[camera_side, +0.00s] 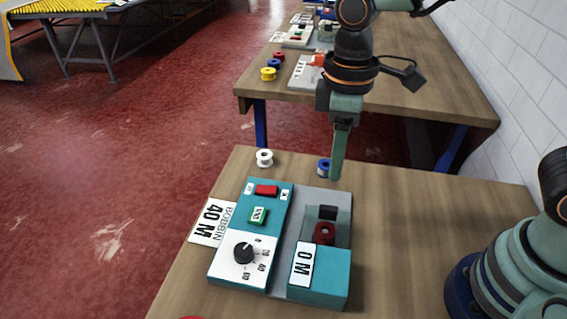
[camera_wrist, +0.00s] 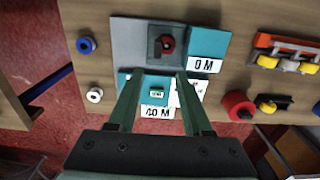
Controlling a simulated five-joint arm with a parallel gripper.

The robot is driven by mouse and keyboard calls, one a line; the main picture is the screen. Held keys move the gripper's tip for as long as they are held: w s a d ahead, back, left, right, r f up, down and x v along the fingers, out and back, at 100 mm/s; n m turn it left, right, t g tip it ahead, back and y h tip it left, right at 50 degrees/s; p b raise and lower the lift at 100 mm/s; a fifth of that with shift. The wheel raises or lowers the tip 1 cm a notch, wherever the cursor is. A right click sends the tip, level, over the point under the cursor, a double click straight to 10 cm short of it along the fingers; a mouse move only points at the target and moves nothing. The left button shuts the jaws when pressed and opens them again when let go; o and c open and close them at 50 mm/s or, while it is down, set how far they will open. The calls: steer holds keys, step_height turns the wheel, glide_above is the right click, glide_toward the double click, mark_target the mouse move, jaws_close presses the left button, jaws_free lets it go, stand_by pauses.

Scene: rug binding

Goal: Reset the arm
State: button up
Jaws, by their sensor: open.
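My gripper (camera_side: 337,174) hangs pointing down above the back of the bench, near the blue spool. In the wrist view its two fingers (camera_wrist: 160,77) are spread apart with nothing held between them. The teal and grey winding machine (camera_side: 284,205) stands in front, with a red button (camera_side: 266,190), a green button (camera_side: 258,215) and a black knob (camera_side: 244,252). A dark red spool (camera_side: 324,233) sits in its recess, beside a "0 M" display (camera_side: 303,264). A "40 M BOBBIN" card (camera_side: 212,222) lies at its left.
A white spool (camera_side: 265,158) and a blue spool (camera_side: 323,168) stand behind the machine. In the wrist view, a red spool (camera_wrist: 238,105) and an orange rack (camera_wrist: 285,50) with yellow pieces lie right. Another bench (camera_side: 420,75) is behind; a white wall (camera_side: 510,70) bounds the right.

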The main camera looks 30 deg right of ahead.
steer(key=d+r+m+t, duration=0.2)
steer(key=d+m, duration=0.2)
steer(key=d, duration=0.4)
steer(key=d+r+m+t, duration=0.3)
steer(key=d+m, duration=0.2)
steer(key=d, duration=0.3)
steer(key=shift+s+r+t, duration=0.3)
steer(key=shift+s+r, duration=0.05)
steer(key=shift+s, duration=0.1)
